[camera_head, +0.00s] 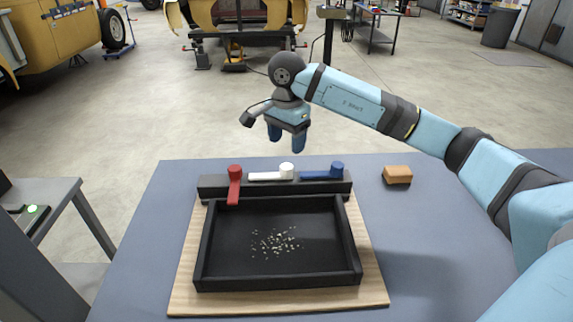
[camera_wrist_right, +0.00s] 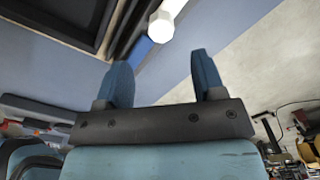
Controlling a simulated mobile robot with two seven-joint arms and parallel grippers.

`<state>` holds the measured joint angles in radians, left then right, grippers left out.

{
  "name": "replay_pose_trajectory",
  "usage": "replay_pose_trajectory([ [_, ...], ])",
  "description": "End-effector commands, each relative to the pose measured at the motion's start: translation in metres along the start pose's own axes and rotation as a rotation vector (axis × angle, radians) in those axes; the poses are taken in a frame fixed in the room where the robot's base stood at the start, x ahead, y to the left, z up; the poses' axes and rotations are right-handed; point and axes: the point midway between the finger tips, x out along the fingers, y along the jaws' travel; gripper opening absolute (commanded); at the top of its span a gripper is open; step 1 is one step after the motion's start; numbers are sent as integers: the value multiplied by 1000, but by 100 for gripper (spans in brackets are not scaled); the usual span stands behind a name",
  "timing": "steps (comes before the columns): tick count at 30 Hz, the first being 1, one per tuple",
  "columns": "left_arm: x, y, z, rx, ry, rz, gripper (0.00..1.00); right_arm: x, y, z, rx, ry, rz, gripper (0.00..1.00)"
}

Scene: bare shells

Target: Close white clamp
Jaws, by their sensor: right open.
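The white clamp (camera_head: 268,176) sits on the black bar at the back of a black tray. Its arm lies along the bar, pointing left from its round knob. In the right wrist view a white knob end (camera_wrist_right: 160,27) shows beyond my fingers, with a blue part (camera_wrist_right: 142,50) beside it. My right gripper (camera_head: 286,139) is open and empty, above and behind the bar, with its fingers pointing down. The same gripper shows in the right wrist view (camera_wrist_right: 163,78) with its fingers apart and nothing between them. My left gripper is not in view.
A red clamp (camera_head: 234,184) points forward over the rim of the black tray (camera_head: 203,252). A blue clamp (camera_head: 325,173) lies along the bar. The tray holds pale crumbs and rests on a wooden board (camera_head: 375,285). An orange-brown block (camera_head: 397,175) lies right on the table (camera_head: 440,265).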

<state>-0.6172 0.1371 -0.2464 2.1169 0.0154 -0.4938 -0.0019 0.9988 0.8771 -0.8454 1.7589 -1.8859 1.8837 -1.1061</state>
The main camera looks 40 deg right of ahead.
Motion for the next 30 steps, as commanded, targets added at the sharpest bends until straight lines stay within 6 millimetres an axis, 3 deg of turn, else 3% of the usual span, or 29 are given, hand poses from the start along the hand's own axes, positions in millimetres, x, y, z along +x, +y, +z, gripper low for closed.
replay_pose_trajectory([
  [3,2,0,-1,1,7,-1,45,28,1,0,0,-2,3,63],
  [10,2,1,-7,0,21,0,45,64,0,1,0,-2,2,63],
  [15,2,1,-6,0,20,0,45,74,0,0,0,-2,-1,63],
  [24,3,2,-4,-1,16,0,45,76,0,0,0,-1,-1,63],
  [30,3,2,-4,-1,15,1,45,76,0,0,0,-1,-1,17],
])
